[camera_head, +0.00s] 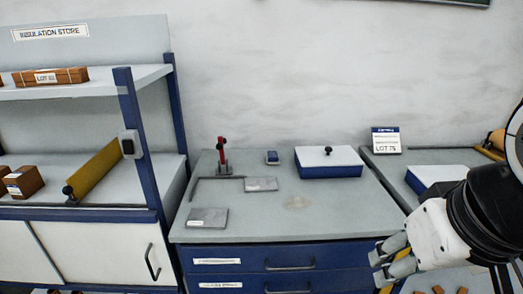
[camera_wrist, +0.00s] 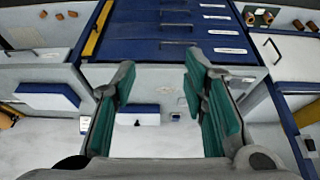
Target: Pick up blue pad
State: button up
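A small blue pad (camera_head: 272,157) with a lighter patch on top lies at the back of the grey worktop (camera_head: 300,225), left of a blue box with a white lid. In the wrist view the scene is upside down, and the small blue pad (camera_wrist: 175,117) shows between my fingers, well beyond them. My gripper (camera_head: 388,258) is at the lower right in the head view, in front of the worktop and apart from the pad. In the wrist view my gripper (camera_wrist: 160,100) has its green-lined fingers spread wide with nothing between them.
The white-lidded box (camera_head: 328,162) stands right of the pad. A lot sign (camera_head: 386,140) stands further right. The front right of the worktop is clear.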

aim_at(272, 158)
jog(key=i+l+u, duration=0.2)
jog(key=i+l, duration=0.15)
jog(key=i+l+u, duration=0.2)
jog(key=i+l, duration=0.15)
jog(key=l, duration=0.15)
jog(key=i+l+u, duration=0.2)
jog(key=l, duration=0.25)
jog(key=i, duration=0.1)
